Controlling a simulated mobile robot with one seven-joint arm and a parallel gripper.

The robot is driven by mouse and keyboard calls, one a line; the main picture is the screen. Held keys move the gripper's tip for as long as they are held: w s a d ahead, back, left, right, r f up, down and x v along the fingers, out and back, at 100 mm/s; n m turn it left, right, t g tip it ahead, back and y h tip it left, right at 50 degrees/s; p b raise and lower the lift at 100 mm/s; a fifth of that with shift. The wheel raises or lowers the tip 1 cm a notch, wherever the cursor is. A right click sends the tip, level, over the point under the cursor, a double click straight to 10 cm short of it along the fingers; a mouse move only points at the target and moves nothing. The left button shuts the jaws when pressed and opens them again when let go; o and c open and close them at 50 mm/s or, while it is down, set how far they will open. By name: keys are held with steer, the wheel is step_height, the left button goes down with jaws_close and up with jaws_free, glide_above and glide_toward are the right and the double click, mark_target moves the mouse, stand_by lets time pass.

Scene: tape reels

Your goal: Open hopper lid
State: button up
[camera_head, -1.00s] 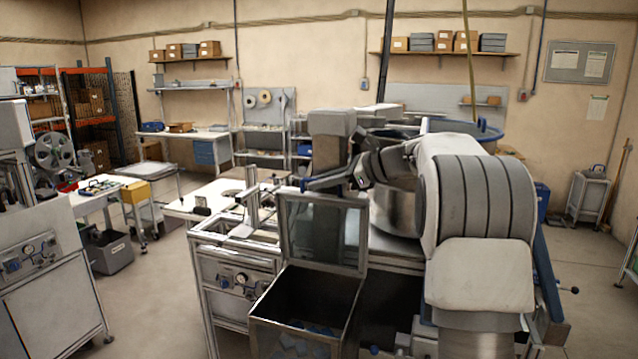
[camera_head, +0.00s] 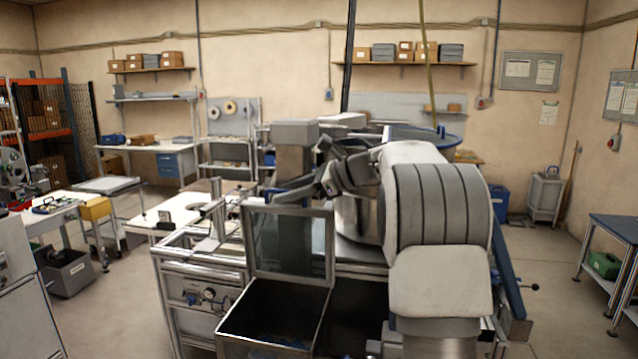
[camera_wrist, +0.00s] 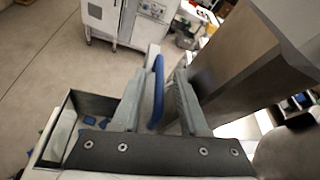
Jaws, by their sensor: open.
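The hopper (camera_head: 232,322) is an open metal bin in front of the machine, with blue pieces inside. Its framed lid (camera_head: 290,243), with a see-through panel, stands raised and roughly upright at the back of the bin. A blue handle (camera_wrist: 157,92) shows between my fingers in the wrist view, close to the left finger. My gripper (camera_wrist: 165,65) is open, with a finger on each side of the handle. In the head view my gripper (camera_head: 292,194) is at the lid's top edge. Whether a finger touches the handle is unclear.
The machine frame (camera_head: 200,262) with a gauge panel stands left of the hopper. A round metal vessel (camera_head: 358,218) is behind my arm. A blue-topped table (camera_head: 618,228) is at the right. Open floor lies on both sides.

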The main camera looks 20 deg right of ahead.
steer(key=b+v, duration=0.1)
steer(key=v, duration=1.5)
steer(key=shift+s+b, duration=0.3)
steer(key=shift+b, duration=0.1)
steer(key=s+a+f+n+g+h+b, duration=0.25)
steer(key=s+a+f+n, duration=0.3)
steer(key=a, duration=0.35)
steer(key=s+a+f+n+g+h+b, duration=0.1)
steer(key=s+a+f+n+g+h, duration=0.1)
steer(key=s+a+f+n+h, duration=0.45)
steer(key=s+a+f+n+b, duration=0.1)
steer(key=s+a+f+n, duration=0.1)
steer(key=s+f+n, duration=0.3)
steer(key=s+a+f+n+h, duration=0.1)
steer(key=s+a+f+n, duration=0.2)
steer(key=s, duration=0.9)
step_height(320, 180, down, 6)
steer(key=n+t, duration=0.1)
steer(key=n, duration=0.2)
steer(key=shift+b, duration=0.4)
